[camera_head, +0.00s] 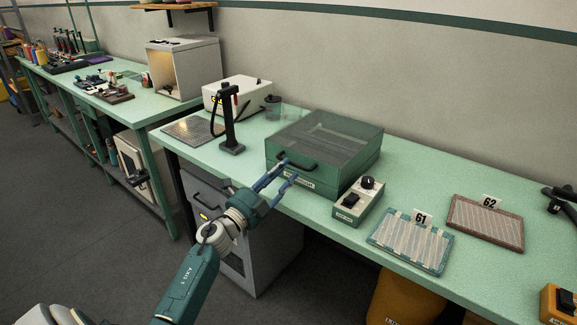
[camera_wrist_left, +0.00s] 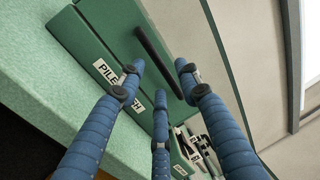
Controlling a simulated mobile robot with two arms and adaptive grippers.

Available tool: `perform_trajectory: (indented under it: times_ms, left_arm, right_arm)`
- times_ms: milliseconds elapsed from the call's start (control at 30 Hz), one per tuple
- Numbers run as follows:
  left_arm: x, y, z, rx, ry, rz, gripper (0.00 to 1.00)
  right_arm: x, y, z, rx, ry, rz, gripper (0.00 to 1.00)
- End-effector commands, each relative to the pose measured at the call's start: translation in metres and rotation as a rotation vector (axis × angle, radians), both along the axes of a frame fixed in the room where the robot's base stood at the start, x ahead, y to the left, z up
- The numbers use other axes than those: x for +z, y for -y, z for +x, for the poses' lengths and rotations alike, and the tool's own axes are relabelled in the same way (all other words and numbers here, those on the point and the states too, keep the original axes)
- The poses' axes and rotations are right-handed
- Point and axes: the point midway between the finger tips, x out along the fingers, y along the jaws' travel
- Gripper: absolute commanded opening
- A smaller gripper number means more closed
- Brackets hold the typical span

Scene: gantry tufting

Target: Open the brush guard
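The brush guard is the smoky see-through lid (camera_head: 325,135) of a green box with a label on its front, and it lies closed. A black bar handle (camera_head: 297,162) runs along its front; the handle also shows in the left wrist view (camera_wrist_left: 160,64). My left gripper (camera_head: 286,173) is just in front of the box, by the handle, with its blue fingers spread. In the left wrist view the open fingers (camera_wrist_left: 158,82) point toward the handle. I cannot tell whether they touch it. My right gripper is not in view.
A control box (camera_head: 359,200) with a knob stands right of the green box. Sample boards 61 (camera_head: 411,240) and 62 (camera_head: 486,222) lie further right. A black stand (camera_head: 230,120) is on the left. Dark objects (camera_head: 562,200) lie at the right edge.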

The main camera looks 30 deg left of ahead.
Motion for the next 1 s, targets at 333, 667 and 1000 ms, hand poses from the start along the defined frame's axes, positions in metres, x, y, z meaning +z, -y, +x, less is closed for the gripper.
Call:
perform_trajectory:
  times_ms: [333,667,1000]
  left_arm:
    - [0.004,0.003,0.027,-0.001,-0.001,0.000,0.34]
    - [0.004,0.002,0.026,0.000,-0.001,-0.001,0.11]
    - [0.006,0.001,0.026,0.000,-0.003,0.000,0.00]
  right_arm:
    - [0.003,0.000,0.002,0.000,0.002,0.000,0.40]
    - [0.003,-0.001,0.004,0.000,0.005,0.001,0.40]
    - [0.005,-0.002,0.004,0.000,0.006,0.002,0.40]
